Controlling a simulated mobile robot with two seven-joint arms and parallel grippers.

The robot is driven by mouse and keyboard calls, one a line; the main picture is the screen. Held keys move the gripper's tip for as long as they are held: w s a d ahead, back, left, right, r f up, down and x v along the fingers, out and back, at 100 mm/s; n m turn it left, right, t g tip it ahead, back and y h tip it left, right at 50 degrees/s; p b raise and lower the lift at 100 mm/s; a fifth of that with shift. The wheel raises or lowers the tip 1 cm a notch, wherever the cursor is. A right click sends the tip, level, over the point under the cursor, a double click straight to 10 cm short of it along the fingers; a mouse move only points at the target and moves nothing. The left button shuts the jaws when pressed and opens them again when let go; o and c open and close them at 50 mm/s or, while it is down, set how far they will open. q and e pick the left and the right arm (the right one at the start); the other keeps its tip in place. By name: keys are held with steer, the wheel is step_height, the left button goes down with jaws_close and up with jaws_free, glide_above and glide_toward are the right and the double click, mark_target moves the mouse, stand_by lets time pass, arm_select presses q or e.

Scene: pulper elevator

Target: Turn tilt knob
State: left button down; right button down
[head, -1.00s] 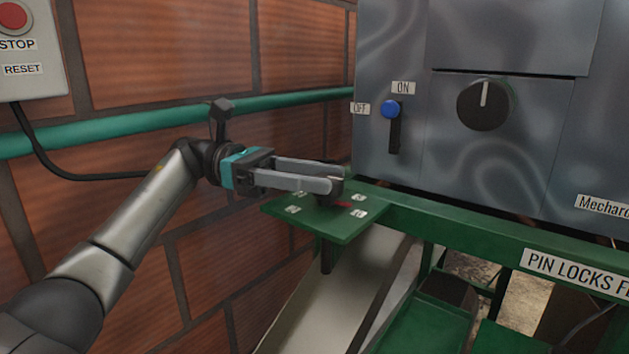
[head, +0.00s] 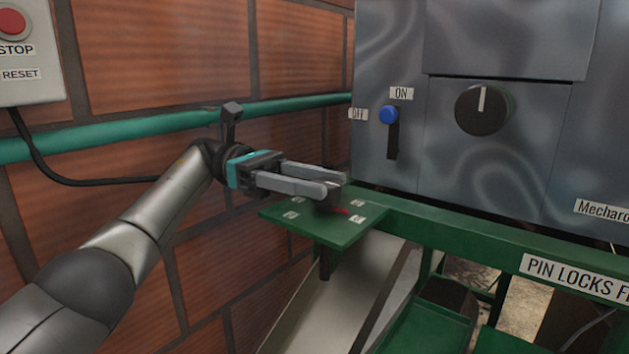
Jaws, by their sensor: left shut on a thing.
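A small dark knob (head: 328,204) with a red pointer (head: 341,211) sits on a green plate (head: 310,233) with several small white labels around it. My left gripper (head: 334,184) reaches over the plate from the left, and its two grey fingers are closed on this knob. The fingers hide the knob's upper part. The label text is too small to read. A larger round black knob (head: 484,109) with a white line pointing up is on the grey panel, apart from the gripper. My right gripper is out of view.
A blue-tipped ON/OFF lever (head: 389,115) is on the grey panel (head: 500,185) right of my gripper. A green beam (head: 450,232) runs below the panel. A brick wall (head: 165,60) with a teal pipe (head: 180,126) is behind my arm. A stop box (head: 28,60) is at upper left.

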arm_select(q)
steer(key=shift+c, duration=1.6)
jaws_free()
steer(key=shift+r, duration=0.1)
steer(key=shift+r, duration=0.3)
step_height(320, 180, up, 11)
steer(key=p, duration=0.4)
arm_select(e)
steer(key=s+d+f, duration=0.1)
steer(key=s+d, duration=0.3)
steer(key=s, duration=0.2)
arm_select(q)
step_height(320, 180, up, 7)
steer(key=p, duration=0.4)
glide_above(316, 180)
steer(key=shift+r, duration=0.6)
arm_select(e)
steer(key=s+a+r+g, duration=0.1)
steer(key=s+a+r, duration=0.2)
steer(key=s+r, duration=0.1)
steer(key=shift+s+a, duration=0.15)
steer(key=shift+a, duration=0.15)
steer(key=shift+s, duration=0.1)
